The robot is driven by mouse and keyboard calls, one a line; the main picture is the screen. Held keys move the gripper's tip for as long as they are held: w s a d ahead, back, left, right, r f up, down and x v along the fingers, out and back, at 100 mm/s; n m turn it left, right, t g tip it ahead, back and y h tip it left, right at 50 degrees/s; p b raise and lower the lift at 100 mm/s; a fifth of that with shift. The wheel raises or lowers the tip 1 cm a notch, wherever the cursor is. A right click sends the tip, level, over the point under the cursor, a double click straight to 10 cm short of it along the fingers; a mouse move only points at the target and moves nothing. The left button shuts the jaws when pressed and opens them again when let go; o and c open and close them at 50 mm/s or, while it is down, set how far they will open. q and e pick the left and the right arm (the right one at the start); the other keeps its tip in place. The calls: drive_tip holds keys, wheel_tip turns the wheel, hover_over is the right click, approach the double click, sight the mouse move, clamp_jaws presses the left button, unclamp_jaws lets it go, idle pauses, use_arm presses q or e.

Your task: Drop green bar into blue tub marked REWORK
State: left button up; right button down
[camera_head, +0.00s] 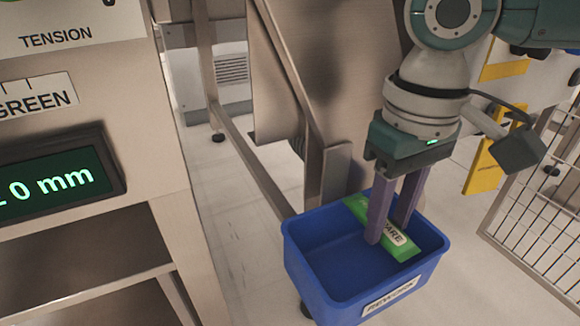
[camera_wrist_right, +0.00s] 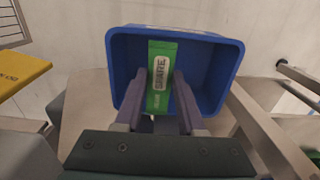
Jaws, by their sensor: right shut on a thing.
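The blue tub (camera_head: 330,262) stands at the lower middle of the head view, with a white REWORK label on its front. It also shows in the wrist view (camera_wrist_right: 200,107). My right gripper (camera_head: 388,232) points down over the tub, its two purple fingers shut on the green bar (camera_head: 404,251). My left gripper is not in view.
A metal machine with a display (camera_head: 60,185) and a lower shelf stands on the left. A steel frame (camera_head: 325,165) rises behind the tub. A wire mesh panel (camera_head: 540,215) stands on the right. Pale floor (camera_head: 240,255) is clear between the machine and the tub.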

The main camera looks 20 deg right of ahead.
drive_tip(key=shift+c, duration=2.1)
unclamp_jaws()
wheel_tip(320, 180, up, 10)
drive_tip(key=p, duration=0.6)
drive_tip(key=shift+f, duration=0.1)
drive_tip(key=s+a+f+n+t+y, duration=0.1)
drive_tip(key=s+a+f+n+y, duration=0.1)
drive_tip(key=s+a, duration=0.35)
drive_tip(key=s+a+f+n+t+y, duration=0.2)
drive_tip(key=a, duration=0.6)
drive_tip(key=s+d+f+m+h, duration=0.2)
drive_tip(key=s+d+m+h, duration=0.15)
drive_tip(key=s+d, duration=0.6)
wheel_tip(320, 180, up, 83)
drive_tip(key=w+p, duration=0.2)
drive_tip(key=p, duration=8.1)
drive_tip(key=shift+w+d+r+t+p, duration=0.2)
drive_tip(key=shift+d+t+p, duration=0.1)
drive_tip(key=shift+d+p, duration=0.1)
